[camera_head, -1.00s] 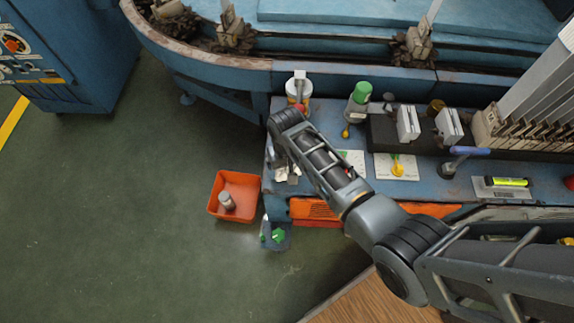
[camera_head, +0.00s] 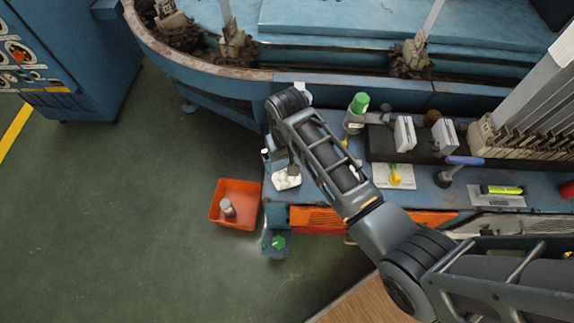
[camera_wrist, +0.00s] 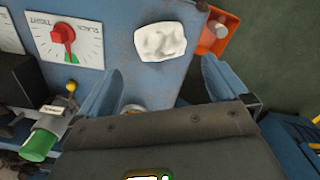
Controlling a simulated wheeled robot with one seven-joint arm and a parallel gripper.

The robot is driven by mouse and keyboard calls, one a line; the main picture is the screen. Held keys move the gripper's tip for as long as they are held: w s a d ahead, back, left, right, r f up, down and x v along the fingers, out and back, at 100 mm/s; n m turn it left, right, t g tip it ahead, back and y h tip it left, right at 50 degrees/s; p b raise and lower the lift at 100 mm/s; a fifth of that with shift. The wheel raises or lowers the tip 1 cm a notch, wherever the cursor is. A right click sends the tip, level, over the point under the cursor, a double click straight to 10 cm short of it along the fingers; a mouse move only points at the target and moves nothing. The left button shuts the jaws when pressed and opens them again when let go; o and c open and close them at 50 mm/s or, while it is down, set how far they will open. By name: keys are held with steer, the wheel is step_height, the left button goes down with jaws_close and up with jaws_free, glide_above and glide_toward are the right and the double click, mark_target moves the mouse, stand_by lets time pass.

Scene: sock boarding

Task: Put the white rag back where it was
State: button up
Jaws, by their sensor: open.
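The white rag (camera_head: 287,181) lies crumpled on the left end of the blue bench top (camera_head: 277,213), near its edge. In the wrist view the rag (camera_wrist: 160,42) lies flat on the blue surface, fully visible and apart from the fingers. My gripper (camera_wrist: 161,68) is open and empty, its two blue-grey fingers spread on either side below the rag in that picture. In the head view my arm hides most of the gripper, just behind and above the rag.
An orange bin (camera_head: 235,204) holding a small grey cylinder stands on the floor left of the bench. A green-capped bottle (camera_head: 356,112), a dial card (camera_wrist: 64,43) with a red pointer and a dark rail with white blocks (camera_head: 404,134) occupy the bench.

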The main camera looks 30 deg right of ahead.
step_height(320, 180, up, 2)
steer(key=shift+r, duration=0.15)
steer(key=s+d+f+t, duration=0.2)
steer(key=s+f+t, duration=0.15)
steer(key=s, duration=0.55)
steer(key=s+r+n+t, duration=0.2)
steer(key=s+r+t, duration=0.15)
steer(key=s, duration=0.65)
steer(key=s+a+r+t, duration=0.1)
steer(key=s+r+t, duration=0.3)
steer(key=r, duration=0.9)
steer(key=s+a+r+t, duration=0.1)
steer(key=s+r+t, duration=0.3)
steer(key=s+r, duration=0.6)
step_height(320, 180, up, 3)
steer(key=shift+s+n, duration=0.2)
steer(key=shift+n, duration=0.1)
